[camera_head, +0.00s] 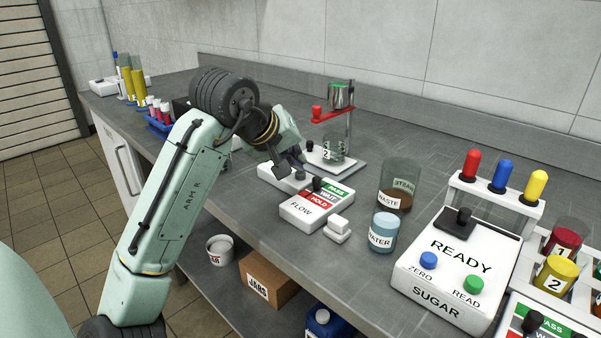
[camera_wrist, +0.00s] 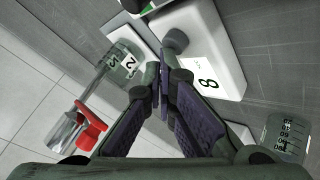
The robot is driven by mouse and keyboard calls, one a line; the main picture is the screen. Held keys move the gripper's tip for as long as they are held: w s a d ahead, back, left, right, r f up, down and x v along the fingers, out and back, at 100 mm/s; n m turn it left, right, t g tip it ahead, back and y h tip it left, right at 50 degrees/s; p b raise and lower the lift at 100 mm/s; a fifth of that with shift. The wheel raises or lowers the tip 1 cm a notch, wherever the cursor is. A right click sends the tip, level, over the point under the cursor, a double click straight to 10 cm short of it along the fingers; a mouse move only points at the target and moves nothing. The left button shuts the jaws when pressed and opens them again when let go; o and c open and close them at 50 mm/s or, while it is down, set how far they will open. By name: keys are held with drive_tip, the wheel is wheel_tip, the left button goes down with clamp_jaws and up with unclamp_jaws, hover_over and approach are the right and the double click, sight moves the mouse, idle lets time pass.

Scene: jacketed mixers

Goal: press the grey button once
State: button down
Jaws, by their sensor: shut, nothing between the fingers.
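A grey round button or knob (camera_wrist: 176,40) stands on a white box (camera_wrist: 208,60) with a label reading 8 in the wrist view. In the head view this seems to be the low white box (camera_head: 282,180) behind the FLOW box, with the button hidden by my gripper. My gripper (camera_head: 298,163) points down just above that box. In the wrist view my gripper (camera_wrist: 160,80) has its purple-padded fingers together and empty. The fingertips appear a little below the grey button in the picture; I cannot tell whether they touch the box.
The FLOW box (camera_head: 312,207) with a dark knob stands in front. Beaker 2 (camera_head: 335,146) is on a stirrer plate behind, under a red clamp (camera_head: 332,115). WASTE (camera_head: 393,190) and WATER (camera_head: 382,233) beakers and the SUGAR scale (camera_head: 455,270) stand to the right.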

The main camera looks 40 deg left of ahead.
drive_tip(key=shift+f, duration=0.25)
drive_tip(key=shift+r, duration=0.1)
idle(0.4)
drive_tip(key=shift+r+p, duration=0.75)
drive_tip(key=shift+r, duration=0.05)
wheel_tip(320, 180, up, 5)
drive_tip(key=p, duration=0.4)
drive_tip(key=shift+p, duration=0.3)
idle(0.4)
